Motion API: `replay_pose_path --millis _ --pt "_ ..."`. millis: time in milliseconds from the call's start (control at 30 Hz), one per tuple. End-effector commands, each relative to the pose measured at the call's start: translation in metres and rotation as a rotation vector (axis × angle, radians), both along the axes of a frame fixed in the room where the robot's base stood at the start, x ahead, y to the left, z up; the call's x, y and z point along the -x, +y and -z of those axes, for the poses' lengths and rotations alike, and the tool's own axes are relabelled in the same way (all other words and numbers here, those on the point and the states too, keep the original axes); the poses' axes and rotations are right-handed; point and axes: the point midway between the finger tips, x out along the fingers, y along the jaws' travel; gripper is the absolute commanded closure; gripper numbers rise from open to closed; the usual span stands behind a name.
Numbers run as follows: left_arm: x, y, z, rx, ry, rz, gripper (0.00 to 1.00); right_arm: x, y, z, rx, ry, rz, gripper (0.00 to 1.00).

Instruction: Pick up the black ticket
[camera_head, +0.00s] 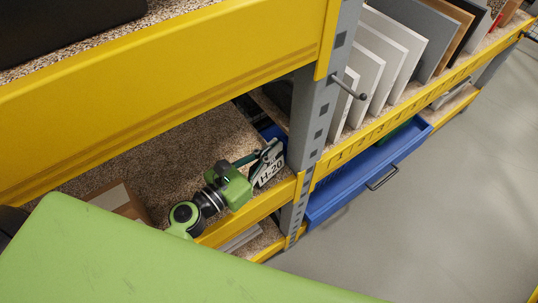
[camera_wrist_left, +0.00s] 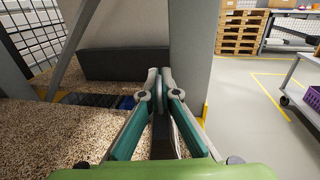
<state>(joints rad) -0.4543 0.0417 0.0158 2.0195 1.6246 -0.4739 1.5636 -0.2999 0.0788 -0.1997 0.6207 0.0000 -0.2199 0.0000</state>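The black ticket (camera_head: 268,168), with a white face reading "H-20", stands upright at the front right of the shelf, beside the grey post. My left gripper (camera_head: 266,151) reaches to its upper part from the left. In the left wrist view, the teal fingers of the left gripper (camera_wrist_left: 160,78) come close together around a thin dark, edge-on piece, which looks like the ticket (camera_wrist_left: 163,135). The fingers hide part of it. My right gripper is not in view.
The grey post (camera_head: 308,120) stands close to the right of the ticket. The yellow shelf beam (camera_head: 245,220) runs in front, and another yellow beam (camera_head: 170,80) lies above. A blue drawer (camera_head: 350,185) is open to the right. A cardboard box (camera_head: 120,200) sits to the left.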

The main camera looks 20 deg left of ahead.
Motion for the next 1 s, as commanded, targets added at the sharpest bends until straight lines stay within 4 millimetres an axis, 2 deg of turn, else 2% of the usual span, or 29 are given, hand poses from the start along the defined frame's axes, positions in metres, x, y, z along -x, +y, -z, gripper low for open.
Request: replay_pose_path --millis 167,333,467,600,667,800,967,1000 --pt "0.000 0.000 -0.011 -0.002 -0.002 0.000 1.00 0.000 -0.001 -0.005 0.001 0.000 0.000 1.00" --pt "0.000 0.000 -0.038 -0.004 -0.004 0.001 1.00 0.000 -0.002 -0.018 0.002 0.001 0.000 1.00" --pt "0.024 0.007 -0.061 -0.004 -0.001 0.000 1.00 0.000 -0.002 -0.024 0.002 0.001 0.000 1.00" --pt "0.053 0.015 -0.098 -0.004 0.000 0.002 1.00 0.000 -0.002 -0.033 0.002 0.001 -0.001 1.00" --pt "0.067 0.019 -0.094 -0.002 0.004 0.002 1.00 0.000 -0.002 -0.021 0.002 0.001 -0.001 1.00" --pt "0.094 0.028 -0.106 -0.003 0.003 0.001 1.00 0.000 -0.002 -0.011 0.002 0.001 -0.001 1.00" --pt "0.116 0.035 -0.121 0.001 0.004 0.000 1.00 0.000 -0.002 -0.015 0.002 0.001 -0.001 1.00" --pt "0.119 0.036 -0.125 0.002 0.007 0.000 1.00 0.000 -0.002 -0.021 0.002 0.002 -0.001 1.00"
